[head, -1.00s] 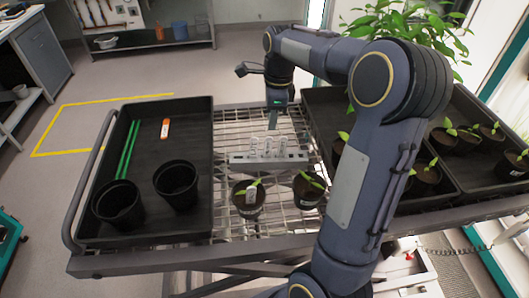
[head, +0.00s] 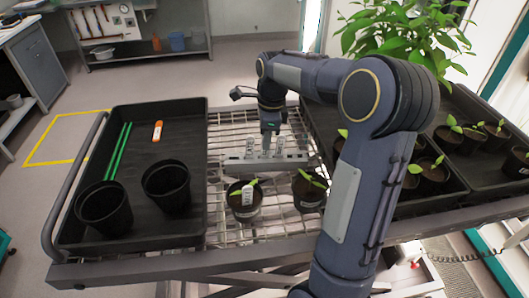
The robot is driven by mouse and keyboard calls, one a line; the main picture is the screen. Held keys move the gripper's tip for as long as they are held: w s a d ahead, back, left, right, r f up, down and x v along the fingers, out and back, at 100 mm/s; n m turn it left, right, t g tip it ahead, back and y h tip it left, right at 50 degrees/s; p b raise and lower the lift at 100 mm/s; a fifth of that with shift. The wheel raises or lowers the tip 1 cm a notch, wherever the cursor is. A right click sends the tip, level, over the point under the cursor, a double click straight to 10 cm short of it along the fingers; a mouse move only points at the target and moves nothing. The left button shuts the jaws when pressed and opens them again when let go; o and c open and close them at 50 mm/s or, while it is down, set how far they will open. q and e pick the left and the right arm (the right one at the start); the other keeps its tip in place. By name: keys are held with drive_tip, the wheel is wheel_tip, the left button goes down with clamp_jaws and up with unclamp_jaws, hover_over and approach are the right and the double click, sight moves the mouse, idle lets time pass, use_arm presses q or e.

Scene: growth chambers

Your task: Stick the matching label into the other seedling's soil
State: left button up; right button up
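A grey label rack (head: 262,167) stands on the wire cart top with several white labels (head: 302,143) upright in it. In front of it are two potted seedlings. The left seedling (head: 245,203) has a white label (head: 248,200) upright in its pot. The right seedling (head: 309,194) shows no label in its soil. My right gripper (head: 267,146) points down at the rack, among the labels. Its fingertips are small and partly hidden, so I cannot tell whether they hold a label. My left gripper is out of view.
A black tray (head: 85,235) at left holds two empty black pots (head: 166,187), green stakes (head: 117,150) and an orange-and-white tool (head: 157,130). Trays of seedlings (head: 430,205) and a leafy plant (head: 400,35) are at right. My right arm crosses in front of them.

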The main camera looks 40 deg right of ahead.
clamp_jaws()
drive_tip(key=shift+r, duration=0.15)
drive_tip(key=shift+s+d+r+p, duration=0.1)
drive_tip(key=shift+r+p, duration=1.35)
drive_tip(key=shift+s+d+r+p, duration=0.1)
drive_tip(key=shift+r+p, duration=1.35)
